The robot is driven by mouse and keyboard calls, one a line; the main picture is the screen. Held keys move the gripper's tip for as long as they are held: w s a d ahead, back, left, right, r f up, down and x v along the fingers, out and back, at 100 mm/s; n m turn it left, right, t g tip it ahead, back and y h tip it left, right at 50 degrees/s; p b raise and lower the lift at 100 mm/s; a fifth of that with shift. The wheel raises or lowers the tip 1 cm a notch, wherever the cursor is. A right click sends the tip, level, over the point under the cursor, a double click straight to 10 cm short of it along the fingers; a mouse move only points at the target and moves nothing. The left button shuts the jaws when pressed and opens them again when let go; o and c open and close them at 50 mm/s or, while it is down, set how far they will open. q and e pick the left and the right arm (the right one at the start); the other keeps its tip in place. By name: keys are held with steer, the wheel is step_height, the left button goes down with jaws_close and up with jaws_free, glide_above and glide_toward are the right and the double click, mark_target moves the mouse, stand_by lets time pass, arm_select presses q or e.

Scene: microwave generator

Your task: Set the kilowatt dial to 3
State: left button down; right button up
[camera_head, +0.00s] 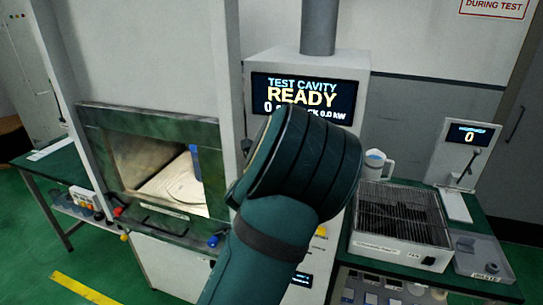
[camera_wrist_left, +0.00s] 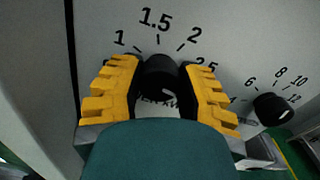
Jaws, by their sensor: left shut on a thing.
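In the left wrist view, a black round dial (camera_wrist_left: 160,74) sits on the pale panel, with 1, 1.5, 2 and a partly hidden 2.5 printed around it. The lettering under it is partly covered and seems to end in "KW". A short white mark on the dial slants to the lower right; the number it points at is hidden. My left gripper (camera_wrist_left: 161,88) has its yellow fingers closed on either side of the dial. In the head view my arm covers the gripper and the dial. My right gripper is not in view.
A second black knob (camera_wrist_left: 271,109) is close on the right, marked 6, 8, 10, 12. The panel's screen (camera_head: 305,96) reads TEST CAVITY READY and 0.0 kW. The cavity (camera_head: 160,175) is on the left; a wire-topped fan box (camera_head: 385,262) stands on the right bench.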

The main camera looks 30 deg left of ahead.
arm_select(q)
steer(key=shift+r+m, duration=0.2)
steer(key=shift+m, duration=0.8)
steer(key=c, duration=0.5)
jaws_free()
steer(key=shift+f, duration=0.1)
steer(key=shift+s, duration=0.1)
steer(key=v, duration=1.1)
steer(key=shift+s+d, duration=0.2)
steer(key=shift+s, duration=0.15)
